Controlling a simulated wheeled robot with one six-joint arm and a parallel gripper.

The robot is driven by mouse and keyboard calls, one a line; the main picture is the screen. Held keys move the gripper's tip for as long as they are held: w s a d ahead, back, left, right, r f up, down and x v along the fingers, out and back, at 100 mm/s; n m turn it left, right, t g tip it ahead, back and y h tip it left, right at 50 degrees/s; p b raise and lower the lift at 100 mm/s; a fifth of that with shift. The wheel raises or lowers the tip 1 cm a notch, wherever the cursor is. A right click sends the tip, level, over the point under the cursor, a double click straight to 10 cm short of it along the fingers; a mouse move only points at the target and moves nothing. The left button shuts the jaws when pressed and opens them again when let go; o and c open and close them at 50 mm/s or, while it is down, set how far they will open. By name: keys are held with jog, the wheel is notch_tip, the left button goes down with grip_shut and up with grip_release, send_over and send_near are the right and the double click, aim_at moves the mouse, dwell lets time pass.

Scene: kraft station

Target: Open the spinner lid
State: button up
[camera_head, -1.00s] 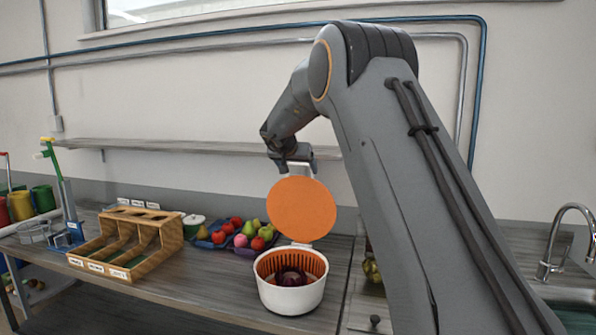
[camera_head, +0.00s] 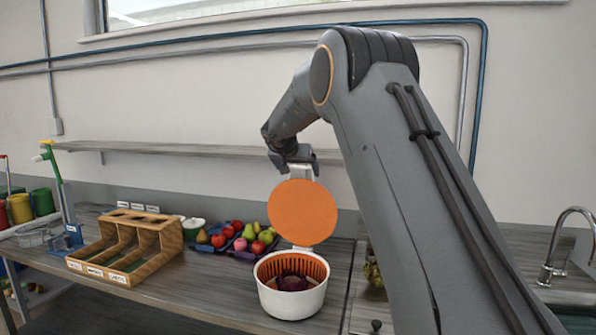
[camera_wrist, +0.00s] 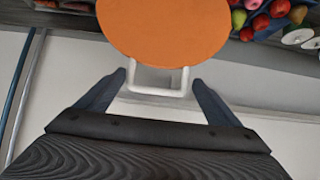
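The salad spinner's white bowl (camera_head: 292,301) stands on the counter with an orange basket (camera_head: 312,268) inside. Something dark red lies in the basket. The round orange lid (camera_head: 302,213) is raised, standing nearly upright at the back of the bowl. It also fills the top of the wrist view (camera_wrist: 165,28). A white loop handle (camera_wrist: 158,92) sticks out from the lid's free edge. My gripper (camera_wrist: 158,78) is open, with one finger on each side of the handle and gaps visible beside it. In the head view, my gripper (camera_head: 297,166) is at the lid's top edge.
A wooden divided box (camera_head: 125,245) with labels stands left on the counter. A blue tray (camera_head: 238,252) of fruit sits behind and left of the bowl. A shelf (camera_head: 200,151) runs along the wall behind my gripper. A sink tap (camera_head: 549,255) is at the right.

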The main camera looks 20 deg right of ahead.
jog(key=b+v, duration=0.2)
jog(key=v, duration=0.6)
jog(key=shift+d+f, duration=0.1)
jog(key=shift+f, duration=0.05)
jog(key=s+a+f+n+y+b, duration=0.35)
jog(key=s+f, duration=0.55)
jog(key=f, duration=0.4)
jog(key=s+a+f+n+y+b, duration=0.25)
jog(key=s+a+f, duration=0.25)
jog(key=s+f, duration=0.55)
jog(key=s+d+f+g+b, duration=0.1)
jog(key=s+f+g, duration=0.2)
jog(key=s+f, duration=0.5)
jog(key=s+d+f+g+b, duration=0.2)
jog(key=s+f+g, duration=0.2)
jog(key=s+f, duration=0.4)
jog(key=s, duration=0.7)
jog(key=shift+s+f+g+h, duration=0.3)
jog(key=shift+s+f, duration=0.1)
